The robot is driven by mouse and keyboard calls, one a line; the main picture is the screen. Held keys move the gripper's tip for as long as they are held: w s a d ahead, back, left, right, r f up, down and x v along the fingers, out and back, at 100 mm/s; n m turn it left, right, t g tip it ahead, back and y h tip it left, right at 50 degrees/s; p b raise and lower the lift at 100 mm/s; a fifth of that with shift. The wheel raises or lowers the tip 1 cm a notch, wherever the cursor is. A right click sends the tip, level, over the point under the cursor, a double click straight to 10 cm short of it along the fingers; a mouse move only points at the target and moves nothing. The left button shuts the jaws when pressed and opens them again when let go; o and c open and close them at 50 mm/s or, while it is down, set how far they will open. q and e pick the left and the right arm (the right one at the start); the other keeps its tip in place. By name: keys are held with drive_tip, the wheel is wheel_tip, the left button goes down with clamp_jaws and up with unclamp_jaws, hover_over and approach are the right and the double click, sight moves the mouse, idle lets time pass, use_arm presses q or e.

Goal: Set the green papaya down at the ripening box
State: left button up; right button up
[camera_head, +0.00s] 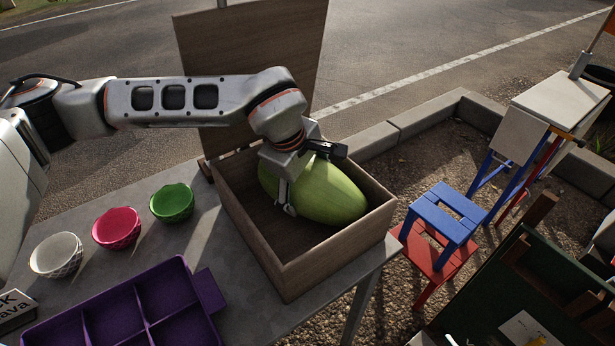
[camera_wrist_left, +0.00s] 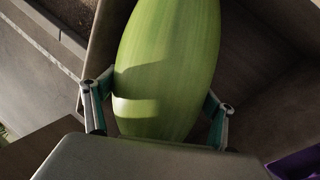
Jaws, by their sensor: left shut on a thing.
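The green papaya (camera_head: 328,192) is a large, pale-striped green fruit inside the open wooden ripening box (camera_head: 330,248), whose lid (camera_head: 262,55) stands up at the back. My left gripper (camera_head: 310,180) reaches in over the box from the left and is shut on the papaya near its left end. In the left wrist view the papaya (camera_wrist_left: 168,60) lies between both fingers, with the box walls around it. I cannot tell whether its underside touches the box floor. My right gripper is not in view.
White (camera_head: 57,255), pink (camera_head: 117,228) and green (camera_head: 172,203) bowls stand left of the box on the grey table (camera_head: 225,255). A purple divided tray (camera_head: 135,305) lies in front. A blue stool (camera_head: 447,212) and a red one (camera_head: 430,260) stand right, beyond the table edge.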

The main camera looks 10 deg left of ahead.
sight(296, 184)
use_arm(q)
drive_tip(key=shift+w+d+f, duration=0.1)
drive_tip(key=shift+f, duration=1.35)
drive_tip(key=shift+f, duration=0.1)
drive_tip(key=o, duration=1.8)
drive_tip(key=shift+f, duration=0.15)
drive_tip(key=shift+c, duration=0.2)
drive_tip(key=v, duration=1.2)
drive_tip(key=shift+f, duration=0.1)
drive_tip(key=shift+s, duration=0.2)
